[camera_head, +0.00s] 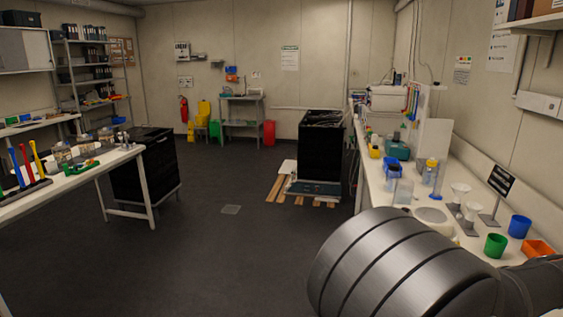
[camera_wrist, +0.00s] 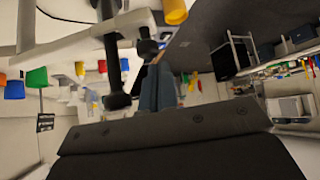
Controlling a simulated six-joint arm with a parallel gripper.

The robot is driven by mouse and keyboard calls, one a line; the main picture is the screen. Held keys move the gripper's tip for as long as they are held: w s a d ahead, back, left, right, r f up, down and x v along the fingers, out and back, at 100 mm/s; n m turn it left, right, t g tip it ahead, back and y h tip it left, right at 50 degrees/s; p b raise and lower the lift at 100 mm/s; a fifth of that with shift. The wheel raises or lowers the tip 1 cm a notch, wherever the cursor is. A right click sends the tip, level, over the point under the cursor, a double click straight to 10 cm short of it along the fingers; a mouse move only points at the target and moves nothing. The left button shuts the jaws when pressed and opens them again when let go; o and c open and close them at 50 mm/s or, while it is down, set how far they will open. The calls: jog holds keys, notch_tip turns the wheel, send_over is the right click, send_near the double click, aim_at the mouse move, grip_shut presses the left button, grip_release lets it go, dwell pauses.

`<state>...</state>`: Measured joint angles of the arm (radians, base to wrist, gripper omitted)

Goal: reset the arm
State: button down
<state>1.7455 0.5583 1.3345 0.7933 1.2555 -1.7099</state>
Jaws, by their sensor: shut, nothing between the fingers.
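My gripper (camera_wrist: 158,68) shows in the wrist view as two blue-grey fingers side by side, closed together, with nothing between them. The dark body of my wrist fills the bottom of that view. In the head view a large ribbed metal part of my arm (camera_head: 400,268) covers the lower right, in front of the right-hand bench; my gripper does not show there. The wrist view is strongly turned, with bench items appearing upside down.
A left bench (camera_head: 75,178) holds coloured tools. Black cabinets (camera_head: 322,155) stand farther back. The middle floor (camera_head: 210,250) is clear.

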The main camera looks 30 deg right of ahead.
jog(key=shift+s+a+f, duration=0.15)
jog(key=shift+s, duration=0.6)
jog(key=shift+w, duration=0.1)
notch_tip(320, 180, up, 8)
jog(key=s, duration=0.3)
jog(key=w+f, duration=0.1)
jog(key=f, duration=0.1)
jog(key=w+f, duration=0.1)
jog(key=f, duration=0.2)
jog(key=w+f, duration=0.1)
jog(key=f, duration=0.2)
jog(key=w+d+m+g+h, duration=0.4)
jog(key=w+d+m, duration=0.5)
jog(key=d, duration=0.3)
jog(key=shift+w+r+h, duration=0.3)
jog(key=shift+w+h, duration=0.1)
jog(key=shift+h, duration=0.1)
